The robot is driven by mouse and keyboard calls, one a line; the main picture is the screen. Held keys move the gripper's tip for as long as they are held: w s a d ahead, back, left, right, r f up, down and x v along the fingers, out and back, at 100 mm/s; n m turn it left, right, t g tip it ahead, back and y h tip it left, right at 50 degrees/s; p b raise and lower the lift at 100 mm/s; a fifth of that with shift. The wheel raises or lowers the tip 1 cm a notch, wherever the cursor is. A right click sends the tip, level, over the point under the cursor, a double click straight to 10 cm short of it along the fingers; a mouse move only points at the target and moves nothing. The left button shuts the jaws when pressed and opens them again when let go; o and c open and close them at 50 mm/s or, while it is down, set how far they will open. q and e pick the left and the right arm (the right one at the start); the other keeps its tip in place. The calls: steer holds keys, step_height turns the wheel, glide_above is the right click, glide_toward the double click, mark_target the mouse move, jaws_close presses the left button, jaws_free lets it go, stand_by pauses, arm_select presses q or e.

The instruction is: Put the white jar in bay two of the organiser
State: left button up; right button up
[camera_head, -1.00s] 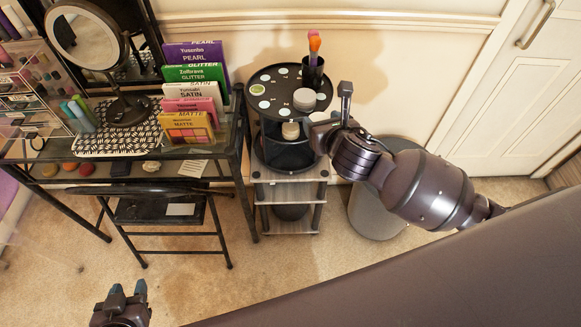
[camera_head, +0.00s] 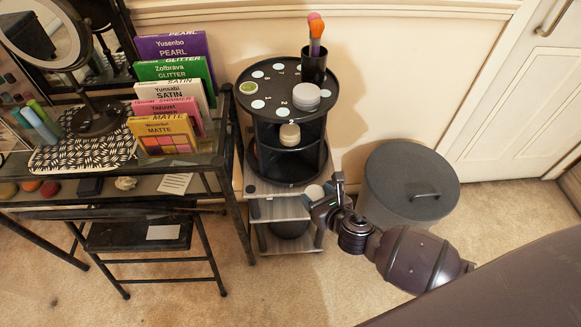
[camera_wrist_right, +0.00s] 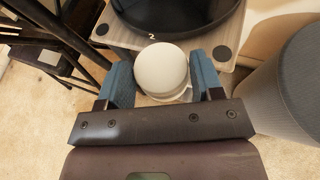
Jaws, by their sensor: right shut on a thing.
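The white jar (camera_wrist_right: 162,68) is between the blue fingers of my right gripper (camera_wrist_right: 160,84) in the right wrist view. In the head view the jar (camera_head: 313,193) and my right gripper (camera_head: 326,195) are in front of and below the round black organiser (camera_head: 287,165). The gripper is shut on the jar, which is clear of the organiser. The bay's inside is hidden there. My left gripper is out of view.
A pale-lidded jar (camera_head: 306,96) and a brush cup (camera_head: 314,66) stand on the organiser's top. A cream jar (camera_head: 289,135) stands inside it. The organiser stands on a small shelf unit (camera_head: 278,208). A grey bin (camera_head: 410,182) is at right, a glass desk (camera_head: 214,160) at left.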

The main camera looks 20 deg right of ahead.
steer(key=w, duration=0.4)
steer(key=w+a+b, duration=0.1)
steer(key=w, duration=0.4)
steer(key=w+b, duration=0.1)
steer(key=w, duration=0.3)
steer(key=shift+w+a+f, duration=0.2)
steer(key=shift+a+f, duration=0.05)
steer(key=shift+a, duration=0.1)
steer(key=shift+w+r+b, duration=0.1)
steer(key=shift+w+b, duration=0.25)
steer(key=shift+w, duration=0.1)
step_height(320, 180, down, 3)
steer(key=shift+s+f+b, duration=0.15)
steer(key=shift+b, duration=0.6)
steer(key=shift+f, duration=0.35)
steer(key=shift+r, duration=0.4)
steer(key=shift+f, duration=0.25)
steer(key=o, duration=0.9)
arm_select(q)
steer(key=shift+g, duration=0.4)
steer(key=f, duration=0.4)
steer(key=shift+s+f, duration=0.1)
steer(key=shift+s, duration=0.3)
arm_select(e)
steer(key=shift+o, duration=0.2)
